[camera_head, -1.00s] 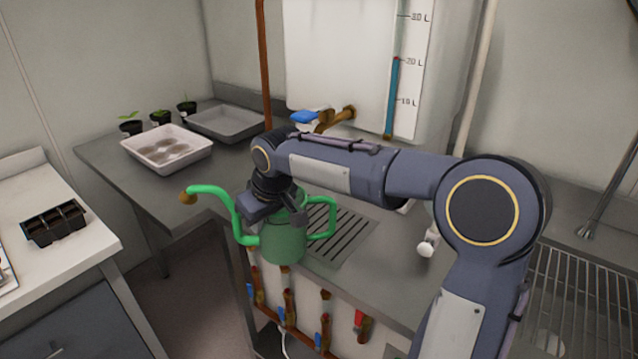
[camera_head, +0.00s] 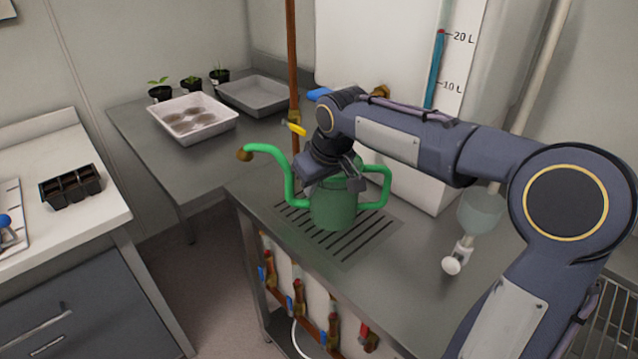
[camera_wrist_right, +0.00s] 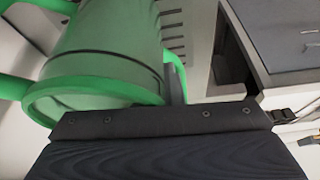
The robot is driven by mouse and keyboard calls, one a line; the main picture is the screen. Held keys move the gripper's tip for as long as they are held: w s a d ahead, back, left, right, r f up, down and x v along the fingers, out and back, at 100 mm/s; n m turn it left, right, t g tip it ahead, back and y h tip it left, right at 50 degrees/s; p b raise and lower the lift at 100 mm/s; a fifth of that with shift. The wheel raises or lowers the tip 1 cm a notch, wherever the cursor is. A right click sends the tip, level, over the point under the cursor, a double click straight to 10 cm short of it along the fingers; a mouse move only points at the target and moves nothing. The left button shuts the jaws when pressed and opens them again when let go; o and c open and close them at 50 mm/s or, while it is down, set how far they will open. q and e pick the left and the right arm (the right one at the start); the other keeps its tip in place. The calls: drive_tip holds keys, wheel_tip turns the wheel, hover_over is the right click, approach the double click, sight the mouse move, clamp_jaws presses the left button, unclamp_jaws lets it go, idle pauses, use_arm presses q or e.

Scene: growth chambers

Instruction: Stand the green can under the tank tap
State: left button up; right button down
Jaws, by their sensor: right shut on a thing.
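The green watering can (camera_head: 334,207) is upright over the slotted drain grate (camera_head: 350,242) on the steel bench; I cannot tell whether its base touches. Its spout points left and its handle is at the right. My right gripper (camera_head: 340,180) is shut on the can near its top. The can also fills the upper left of the right wrist view (camera_wrist_right: 105,50). The white tank (camera_head: 385,40) stands behind, with a level scale. Its tap, with a blue lever (camera_head: 319,93), is partly hidden by my right arm. My left gripper is not in view.
A white tray (camera_head: 222,132), a grey tray (camera_head: 286,104) and small potted plants (camera_head: 192,84) are on the back left bench. A copper pipe (camera_head: 292,60) rises behind the can. A clear vessel with a white valve (camera_head: 453,264) is at right. Valves line the bench front.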

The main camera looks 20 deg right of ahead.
drive_tip(key=shift+d+f, duration=0.1)
drive_tip(key=shift+d, duration=0.1)
drive_tip(key=c, duration=1.6)
unclamp_jaws()
drive_tip(key=shift+o, duration=0.2)
drive_tip(key=v, duration=0.7)
drive_tip(key=shift+p, duration=0.4)
drive_tip(key=shift+s+r, duration=0.1)
drive_tip(key=shift+r, duration=0.2)
drive_tip(key=s+a+f+m+y+p, duration=0.1)
drive_tip(key=s+f+m+p, duration=0.1)
drive_tip(key=s, duration=1)
drive_tip(key=s+a+f+m+t+y+p, duration=0.1)
drive_tip(key=s+f+p, duration=0.3)
drive_tip(key=s, duration=0.9)
drive_tip(key=shift+a+f+m+y, duration=0.4)
drive_tip(key=shift+a+f+m, duration=0.15)
drive_tip(key=shift+m, duration=0.15)
